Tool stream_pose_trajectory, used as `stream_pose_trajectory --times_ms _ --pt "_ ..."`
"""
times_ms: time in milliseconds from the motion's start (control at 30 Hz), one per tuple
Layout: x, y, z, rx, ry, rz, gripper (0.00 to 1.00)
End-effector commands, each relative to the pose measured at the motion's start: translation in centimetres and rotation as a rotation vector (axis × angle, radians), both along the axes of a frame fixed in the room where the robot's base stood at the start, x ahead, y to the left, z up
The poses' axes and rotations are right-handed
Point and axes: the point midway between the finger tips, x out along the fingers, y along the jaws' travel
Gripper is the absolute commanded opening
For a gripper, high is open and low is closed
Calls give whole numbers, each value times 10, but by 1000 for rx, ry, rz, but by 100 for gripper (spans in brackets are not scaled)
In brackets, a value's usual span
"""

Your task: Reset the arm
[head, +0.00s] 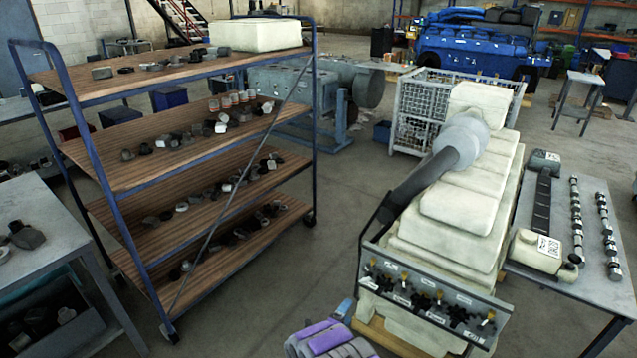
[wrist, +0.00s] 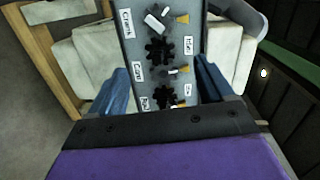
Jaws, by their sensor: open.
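My gripper (head: 344,307) shows at the bottom of the head view as a purple and grey body with a blue finger, just left of the engine's front panel. In the wrist view my gripper (wrist: 163,82) has two blue fingers spread apart with nothing held between them. The grey panel (head: 432,304) is on the front of the cream engine block (head: 460,215) and carries dark gears, white labels and yellow-tipped pegs. The panel (wrist: 136,50) also shows between and beyond the fingers in the wrist view. Whether the fingers touch it I cannot tell.
A wooden-shelved rack (head: 190,155) with blue posts and many small parts stands at left. A grey bench (head: 60,240) is at lower left. A grey table (head: 590,255) with shafts and a white jug (head: 535,252) stands right. Open floor (head: 335,220) lies between rack and engine.

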Motion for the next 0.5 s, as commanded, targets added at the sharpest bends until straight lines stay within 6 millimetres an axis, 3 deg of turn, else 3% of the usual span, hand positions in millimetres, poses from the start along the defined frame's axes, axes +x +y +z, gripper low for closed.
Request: stream_pose_trajectory --times_ms 300,500 --pt "52 18 66 -19 173 141 81" --pt "68 27 116 -54 321 265 81"
